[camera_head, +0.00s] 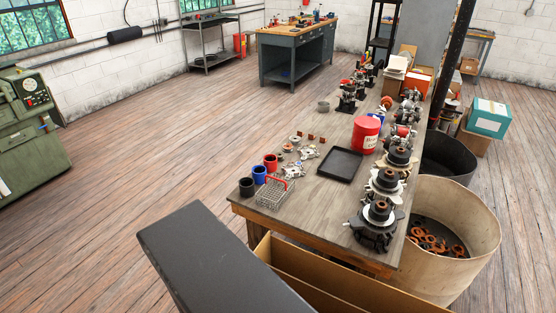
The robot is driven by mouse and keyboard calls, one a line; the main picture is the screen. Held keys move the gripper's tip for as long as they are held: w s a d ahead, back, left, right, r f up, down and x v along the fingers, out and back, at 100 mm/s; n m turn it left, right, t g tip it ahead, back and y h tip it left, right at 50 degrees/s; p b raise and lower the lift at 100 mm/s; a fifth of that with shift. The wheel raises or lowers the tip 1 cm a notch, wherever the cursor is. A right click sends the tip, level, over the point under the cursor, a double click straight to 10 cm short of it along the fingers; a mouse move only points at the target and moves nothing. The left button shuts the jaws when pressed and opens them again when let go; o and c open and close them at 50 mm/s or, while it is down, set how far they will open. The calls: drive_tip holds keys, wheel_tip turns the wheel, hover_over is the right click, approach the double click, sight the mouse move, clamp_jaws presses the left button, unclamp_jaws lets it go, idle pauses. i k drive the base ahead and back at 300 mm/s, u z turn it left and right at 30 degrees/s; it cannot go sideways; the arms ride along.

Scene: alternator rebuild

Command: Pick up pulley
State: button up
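A long wooden workbench (322,200) runs away from me in the middle of the head view, with alternator parts on it. A small grey round part (323,106) at its far left edge may be the pulley, but it is too small to be sure. Alternator rotors (377,226) stand upright in a row along the right edge, with dark finned bases and copper-coloured tops. I cannot tell whether a pulley is among them. My gripper is not in view.
A black tray (340,178), a red tin (366,135), a wire basket (271,195) and several coloured cups (271,163) are on the bench. A large bin (470,245) of copper-coloured rings stands at right. An open cardboard box (295,262) is in front. Floor (150,150) at left is clear.

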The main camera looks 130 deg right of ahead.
sight(280, 155)
drive_tip(key=z, duration=1.05)
drive_tip(key=k, duration=0.15)
drive_tip(key=z, duration=3.7)
drive_tip(key=k, duration=0.65)
drive_tip(key=u, duration=0.3)
drive_tip(key=i, duration=0.6)
drive_tip(key=z, duration=0.25)
